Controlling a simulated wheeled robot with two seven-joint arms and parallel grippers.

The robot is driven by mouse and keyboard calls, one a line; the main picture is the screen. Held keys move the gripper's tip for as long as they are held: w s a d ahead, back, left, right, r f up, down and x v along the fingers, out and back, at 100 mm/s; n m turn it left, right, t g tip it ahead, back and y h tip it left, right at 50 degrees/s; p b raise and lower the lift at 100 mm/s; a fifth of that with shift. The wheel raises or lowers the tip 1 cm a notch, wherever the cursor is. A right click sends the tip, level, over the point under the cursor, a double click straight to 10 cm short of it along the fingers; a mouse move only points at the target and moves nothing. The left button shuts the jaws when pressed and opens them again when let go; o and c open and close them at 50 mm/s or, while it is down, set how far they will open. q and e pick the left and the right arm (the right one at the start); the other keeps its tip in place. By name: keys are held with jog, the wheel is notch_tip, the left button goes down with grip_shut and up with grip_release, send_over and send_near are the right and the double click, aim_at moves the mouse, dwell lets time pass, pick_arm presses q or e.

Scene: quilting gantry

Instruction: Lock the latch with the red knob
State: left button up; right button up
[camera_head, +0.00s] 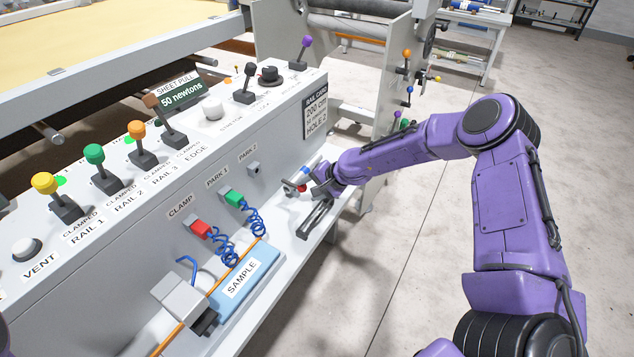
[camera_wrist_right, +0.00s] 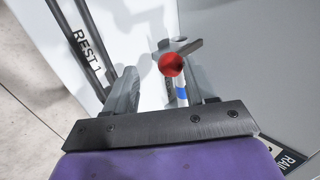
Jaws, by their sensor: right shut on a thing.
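The red knob (camera_wrist_right: 171,64) is round and shows in the right wrist view, between the fingers of my right gripper (camera_wrist_right: 165,82). A grey metal latch lever (camera_wrist_right: 181,47) lies just beyond it. A rod with white and blue bands (camera_wrist_right: 182,95) runs below the knob. In the head view my right gripper (camera_head: 312,190) is at the far end of the white shelf, beside the console's front face. It is shut on the red knob, which shows there as a small red spot (camera_head: 302,188). The fingers partly hide the latch. My left gripper is out of view.
Red (camera_head: 201,229) and green (camera_head: 234,198) connectors with blue coiled cords sit on the console face. A blue SAMPLE block (camera_head: 246,281) and a dark forked rest (camera_head: 315,219) lie on the shelf. Coloured levers (camera_head: 94,155) line the console top.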

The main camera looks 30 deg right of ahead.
jog(key=p+v, duration=0.1)
jog(key=v, duration=0.6)
jog(key=shift+s+r, duration=0.2)
jog(key=shift+s, duration=0.05)
jog(key=shift+d, duration=0.1)
jog(key=s+a+f+h, duration=0.3)
jog(key=s+f+h, duration=0.4)
jog(key=s+f, duration=0.65)
jog(key=s+a+f+n+g, duration=0.1)
jog(key=s+f+n+g, duration=0.1)
jog(key=s, duration=0.9)
jog(key=s+a+f+n+g, duration=0.1)
jog(key=s+f+n+g, duration=0.1)
jog(key=s, duration=1)
jog(key=shift+s+a+f+n, duration=0.15)
jog(key=shift+s+f+n, duration=0.15)
jog(key=shift+f+n, duration=0.4)
jog(key=shift+r, duration=0.15)
